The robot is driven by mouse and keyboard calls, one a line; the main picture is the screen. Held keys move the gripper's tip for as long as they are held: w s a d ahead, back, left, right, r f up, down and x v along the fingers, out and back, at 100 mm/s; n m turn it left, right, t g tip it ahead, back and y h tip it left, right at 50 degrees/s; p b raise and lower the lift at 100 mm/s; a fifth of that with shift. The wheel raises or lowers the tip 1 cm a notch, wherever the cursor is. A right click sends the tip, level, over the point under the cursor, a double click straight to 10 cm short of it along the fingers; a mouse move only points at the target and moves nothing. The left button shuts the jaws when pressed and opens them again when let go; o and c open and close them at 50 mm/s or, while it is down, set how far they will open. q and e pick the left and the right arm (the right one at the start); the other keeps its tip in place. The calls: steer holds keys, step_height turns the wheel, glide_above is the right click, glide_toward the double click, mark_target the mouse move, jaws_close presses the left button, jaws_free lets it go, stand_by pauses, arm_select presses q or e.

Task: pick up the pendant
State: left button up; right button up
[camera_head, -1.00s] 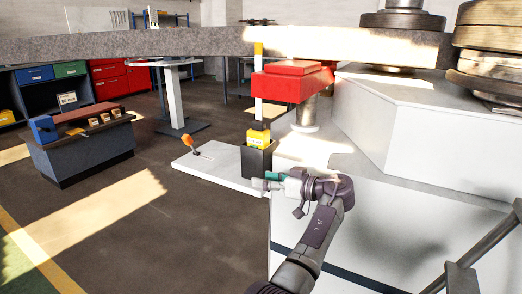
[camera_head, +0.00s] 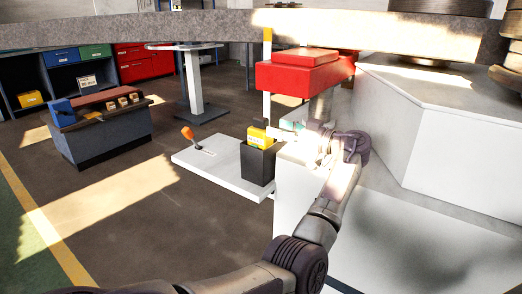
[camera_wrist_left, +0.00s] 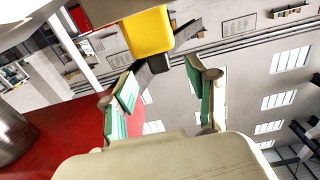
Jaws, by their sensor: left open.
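The pendant (camera_head: 258,138) is yellow with a dark top and stands upright in a dark open-topped box (camera_head: 257,166). My left gripper (camera_head: 278,131) is just to the right of the pendant in the head view, at about the height of its upper part. In the left wrist view my left gripper (camera_wrist_left: 163,72) has its two green-padded fingers apart, with nothing held between them. The yellow pendant (camera_wrist_left: 148,32) shows just beyond the fingertips, with a dark part near them. Whether a finger touches it is unclear. My right gripper is not in view.
The box stands on a low white platform (camera_head: 205,166) with an orange-handled lever (camera_head: 188,134). The white machine body (camera_head: 450,140) fills the right.

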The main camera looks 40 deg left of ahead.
mark_target(267, 123)
arm_select(q)
steer(key=shift+a, duration=0.85)
steer(key=shift+s+a+r, duration=0.1)
steer(key=shift+s+a, duration=0.05)
steer(key=shift+a, duration=1.2)
steer(key=shift+s+a+r, duration=0.1)
steer(key=shift+a, duration=1.2)
jaws_close()
